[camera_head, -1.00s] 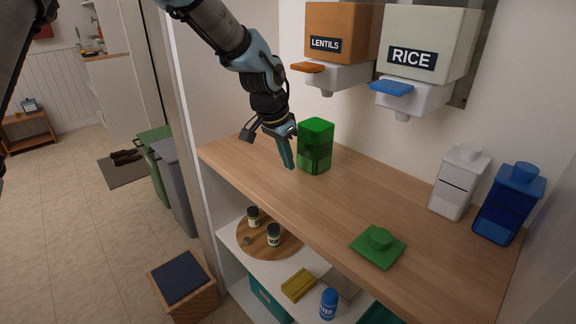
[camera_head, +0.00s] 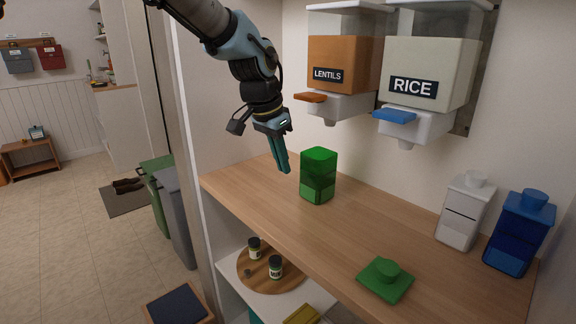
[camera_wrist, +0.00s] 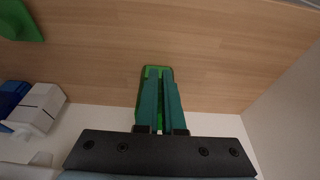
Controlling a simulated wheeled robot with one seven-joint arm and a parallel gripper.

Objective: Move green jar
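The green jar (camera_head: 318,176) is a translucent square container, open at the top, standing upright on the wooden counter below the lentils dispenser. In the wrist view the jar (camera_wrist: 157,73) shows behind and between my fingers. My gripper (camera_head: 285,170) hangs in the air just left of the jar, fingers pointing down, apart from it. Its two teal fingers (camera_wrist: 160,85) are close together with a narrow gap and nothing held.
White (camera_head: 464,214) and blue (camera_head: 518,232) lidded jars stand at the counter's right. Lentils (camera_head: 343,65) and rice (camera_head: 427,72) dispensers hang above the back. A wooden tray with small jars (camera_head: 270,277) sits on the shelf below. The counter middle is clear.

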